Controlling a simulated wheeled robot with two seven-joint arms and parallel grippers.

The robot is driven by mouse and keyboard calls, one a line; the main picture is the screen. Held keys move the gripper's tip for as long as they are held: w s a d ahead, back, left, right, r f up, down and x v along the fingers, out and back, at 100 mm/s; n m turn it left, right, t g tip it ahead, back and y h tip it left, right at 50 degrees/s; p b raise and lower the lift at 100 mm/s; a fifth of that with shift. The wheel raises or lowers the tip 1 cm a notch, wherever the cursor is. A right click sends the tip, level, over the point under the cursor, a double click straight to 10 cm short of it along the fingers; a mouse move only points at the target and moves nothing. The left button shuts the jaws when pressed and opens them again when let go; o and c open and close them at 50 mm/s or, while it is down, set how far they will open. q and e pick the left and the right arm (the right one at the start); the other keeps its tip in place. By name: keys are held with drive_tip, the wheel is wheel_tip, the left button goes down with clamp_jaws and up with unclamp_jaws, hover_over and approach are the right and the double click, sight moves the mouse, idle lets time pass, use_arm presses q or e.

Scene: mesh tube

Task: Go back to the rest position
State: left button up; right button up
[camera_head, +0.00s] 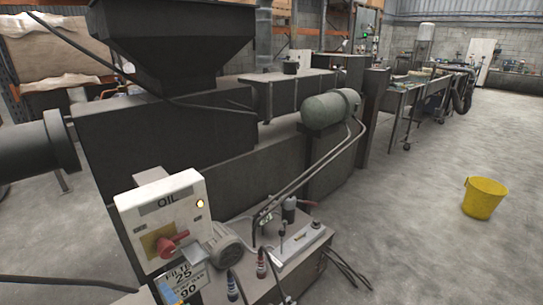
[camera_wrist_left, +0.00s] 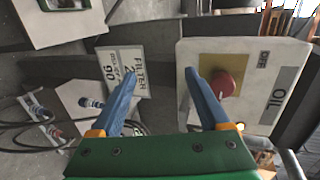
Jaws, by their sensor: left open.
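My left gripper (camera_wrist_left: 160,74) shows in the left wrist view with its two blue fingers spread apart and nothing between them. A white control box marked OIL (camera_wrist_left: 274,72) is beyond the fingers on the right, with a red switch knob (camera_wrist_left: 223,84) on a yellow plate. One finger overlaps the plate in the picture, beside the knob; I cannot tell whether they touch. In the head view the OIL box (camera_head: 190,212) stands at the lower left with its red switch knob (camera_head: 172,243) and a lit yellow lamp (camera_head: 200,203).
A filter sign (camera_wrist_left: 126,70) is beyond the other finger, with cables and hose fittings around it. In the head view a large dark machine (camera_head: 160,130) with a hopper (camera_head: 170,40) fills the left and middle. A yellow bucket (camera_head: 484,198) stands on open floor at right.

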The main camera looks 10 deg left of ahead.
use_arm(q)
drive_tip(key=s+d+f+n+g+h, duration=0.2)
drive_tip(key=s+f+n+g+h, duration=0.15)
drive_tip(key=s+f+h, duration=0.4)
drive_tip(key=s+d+f+n+g+h, duration=0.2)
drive_tip(key=s+d+h, duration=0.2)
drive_tip(key=s+d, duration=0.45)
wheel_tip(320, 180, down, 15)
drive_tip(key=s+a, duration=0.1)
drive_tip(key=s, duration=0.2)
drive_tip(key=s+a+f+g, duration=0.2)
drive_tip(key=s+f, duration=0.9)
drive_tip(key=s, duration=0.1)
drive_tip(key=shift+a, duration=0.25)
drive_tip(key=shift+f+y, duration=0.1)
drive_tip(key=shift+y, duration=0.15)
